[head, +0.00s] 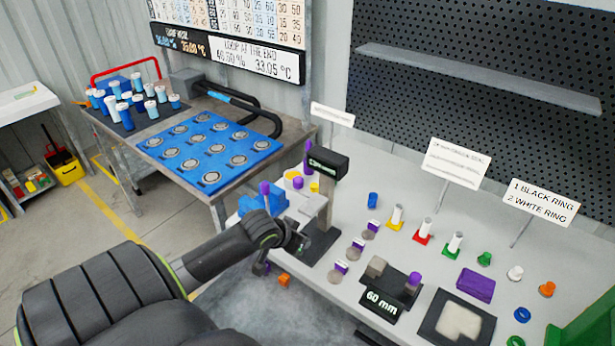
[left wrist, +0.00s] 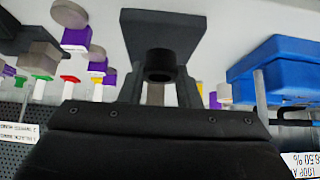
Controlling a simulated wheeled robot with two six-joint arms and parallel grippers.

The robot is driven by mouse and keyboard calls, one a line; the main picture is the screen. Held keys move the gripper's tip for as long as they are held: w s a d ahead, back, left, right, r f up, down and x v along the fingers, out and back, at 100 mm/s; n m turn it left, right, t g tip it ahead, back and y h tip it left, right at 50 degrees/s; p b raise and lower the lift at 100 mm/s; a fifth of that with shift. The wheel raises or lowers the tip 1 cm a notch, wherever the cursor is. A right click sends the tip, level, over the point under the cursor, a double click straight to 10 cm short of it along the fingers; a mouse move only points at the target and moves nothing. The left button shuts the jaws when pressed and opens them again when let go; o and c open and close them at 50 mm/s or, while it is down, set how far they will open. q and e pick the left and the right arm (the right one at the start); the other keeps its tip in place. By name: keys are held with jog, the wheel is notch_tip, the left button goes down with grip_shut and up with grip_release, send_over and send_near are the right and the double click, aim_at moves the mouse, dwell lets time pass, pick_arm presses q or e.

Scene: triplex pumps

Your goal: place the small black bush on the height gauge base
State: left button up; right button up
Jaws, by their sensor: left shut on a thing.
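The height gauge (head: 328,163) stands near the table's front edge in the head view, with its display on top of an upright column. Its dark flat base (head: 322,240) also shows in the left wrist view as a dark grey plate (left wrist: 163,28). My left gripper (head: 300,246) is beside the base. In the left wrist view, my left gripper (left wrist: 160,82) is shut on the small black bush (left wrist: 160,64), a short ring with a dark hole. The bush overlaps the base's edge in that view; I cannot tell whether they touch. My right gripper is not in view.
To the right stand a 60 mm block (head: 382,305), a purple block (head: 476,285), a dark tray with a pale pad (head: 436,327) and several coloured parts. A blue bin (head: 250,203) is behind my left gripper. A blue plate (head: 240,130) lies on the back bench.

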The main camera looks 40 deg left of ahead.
pick_arm(q)
jog(key=shift+w+a+f, duration=0.1)
jog(key=shift+w+f, duration=0.1)
jog(key=shift+w, duration=0.25)
jog(key=shift+w+a+f, duration=0.1)
jog(key=shift+w+f, duration=0.1)
jog(key=shift+w, duration=0.2)
jog(key=shift+w+r+x, duration=0.1)
jog(key=shift+w+x, duration=0.05)
jog(key=shift+x, duration=0.7)
jog(key=shift+w+r+x, duration=0.15)
jog(key=shift+x, duration=0.7)
jog(key=shift+d, duration=0.1)
jog(key=shift+s, duration=0.1)
jog(key=o, duration=1)
jog(key=shift+f, duration=0.1)
jog(key=shift+c, duration=0.2)
jog(key=a+v, duration=0.1)
jog(key=v, duration=1.1)
jog(key=shift+d, duration=0.4)
